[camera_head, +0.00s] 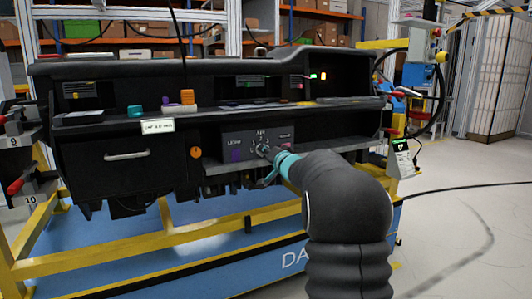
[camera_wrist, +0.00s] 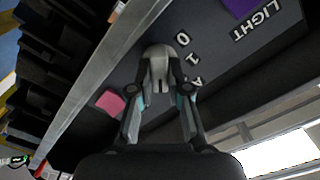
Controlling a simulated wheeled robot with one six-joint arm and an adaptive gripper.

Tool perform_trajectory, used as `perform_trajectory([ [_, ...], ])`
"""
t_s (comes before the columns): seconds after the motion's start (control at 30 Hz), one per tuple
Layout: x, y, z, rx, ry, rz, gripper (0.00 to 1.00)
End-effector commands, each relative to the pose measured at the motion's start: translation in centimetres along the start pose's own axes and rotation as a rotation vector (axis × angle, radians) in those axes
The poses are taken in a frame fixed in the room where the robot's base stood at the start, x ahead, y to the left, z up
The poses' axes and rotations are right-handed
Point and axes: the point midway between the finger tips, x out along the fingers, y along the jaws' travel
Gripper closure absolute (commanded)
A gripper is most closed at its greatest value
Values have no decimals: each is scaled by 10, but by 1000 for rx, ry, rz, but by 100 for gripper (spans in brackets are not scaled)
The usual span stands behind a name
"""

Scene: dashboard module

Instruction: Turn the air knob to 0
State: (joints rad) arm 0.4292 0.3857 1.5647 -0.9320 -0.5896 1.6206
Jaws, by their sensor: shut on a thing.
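The air knob (camera_wrist: 158,54) is a small light-grey knob on the dark control panel (camera_wrist: 205,52). In the wrist view, printed marks "0" and "1" lie just right of it, with part of another label below them. My gripper (camera_wrist: 160,78) has its two fingers on either side of the knob and is shut on it. In the head view, the knob (camera_head: 263,149) sits under the "AIR" label, and my gripper (camera_head: 272,156) reaches it from the lower right. The fingers cover part of the knob, and I cannot tell which mark it points to.
A purple square (camera_head: 236,156) sits by the "LIGHT" label, left of the knob. A pink square (camera_wrist: 111,102) is close to my gripper in the wrist view. A metal rail (camera_wrist: 100,80) runs along the panel. An orange knob (camera_head: 195,152) is farther left on the dashboard.

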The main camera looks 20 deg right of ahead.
Motion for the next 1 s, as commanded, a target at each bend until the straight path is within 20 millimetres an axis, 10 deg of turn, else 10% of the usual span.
perform_trajectory([
  [1.0, 1, -2, 1, -732, 1, -2, 100],
])
